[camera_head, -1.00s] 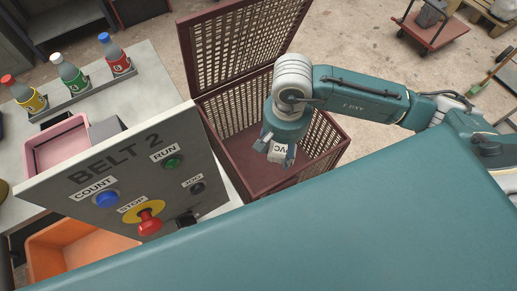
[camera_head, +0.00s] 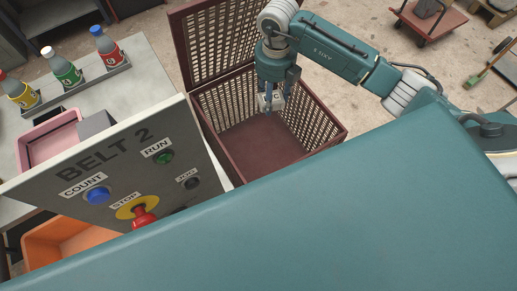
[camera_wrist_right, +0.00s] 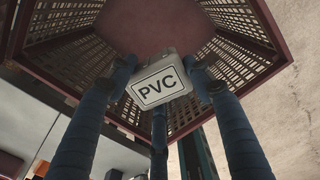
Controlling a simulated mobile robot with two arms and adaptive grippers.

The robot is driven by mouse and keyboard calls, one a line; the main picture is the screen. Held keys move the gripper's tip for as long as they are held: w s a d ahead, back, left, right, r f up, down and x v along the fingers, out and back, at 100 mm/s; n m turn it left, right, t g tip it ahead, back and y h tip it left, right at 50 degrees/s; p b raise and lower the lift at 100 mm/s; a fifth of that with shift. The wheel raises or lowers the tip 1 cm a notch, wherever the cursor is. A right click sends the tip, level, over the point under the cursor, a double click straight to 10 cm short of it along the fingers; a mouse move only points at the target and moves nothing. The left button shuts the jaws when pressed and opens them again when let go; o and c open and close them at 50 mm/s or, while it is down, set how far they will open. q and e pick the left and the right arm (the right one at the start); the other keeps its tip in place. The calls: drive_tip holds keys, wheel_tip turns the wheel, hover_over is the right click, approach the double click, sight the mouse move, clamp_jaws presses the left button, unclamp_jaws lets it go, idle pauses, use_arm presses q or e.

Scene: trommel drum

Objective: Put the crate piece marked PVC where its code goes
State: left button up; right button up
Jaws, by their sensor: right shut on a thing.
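A pale piece (camera_wrist_right: 158,82) with a black-framed PVC label is held between the fingers of my right gripper (camera_wrist_right: 165,85) in the right wrist view. In the head view the piece (camera_head: 270,101) shows small under my right gripper (camera_head: 272,102), which points down over the dark red lattice crate (camera_head: 283,141). The crate's lid stands open at the back. The crate's floor also shows behind the piece in the right wrist view, with its lattice walls (camera_wrist_right: 215,55) around. My left gripper is out of view.
A grey BELT 2 panel (camera_head: 115,160) with buttons stands left of the crate. A red cart (camera_head: 432,25) is at upper right. The crate's visible floor looks empty.

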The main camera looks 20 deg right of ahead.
drive_tip(key=shift+f+b, duration=0.5)
drive_tip(key=shift+f, duration=0.25)
wheel_tip(320, 180, down, 5)
drive_tip(key=b, duration=0.3)
drive_tip(key=shift+r, duration=0.15)
drive_tip(key=o, duration=1.2)
drive_tip(key=shift+r, duration=0.1)
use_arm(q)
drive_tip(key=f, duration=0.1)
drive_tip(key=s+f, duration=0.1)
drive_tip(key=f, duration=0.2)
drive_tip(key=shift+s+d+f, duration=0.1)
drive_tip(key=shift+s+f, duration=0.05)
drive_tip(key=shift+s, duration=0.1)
use_arm(e)
drive_tip(key=shift+o, duration=0.2)
wheel_tip(320, 180, up, 12)
drive_tip(key=shift+d, duration=0.1)
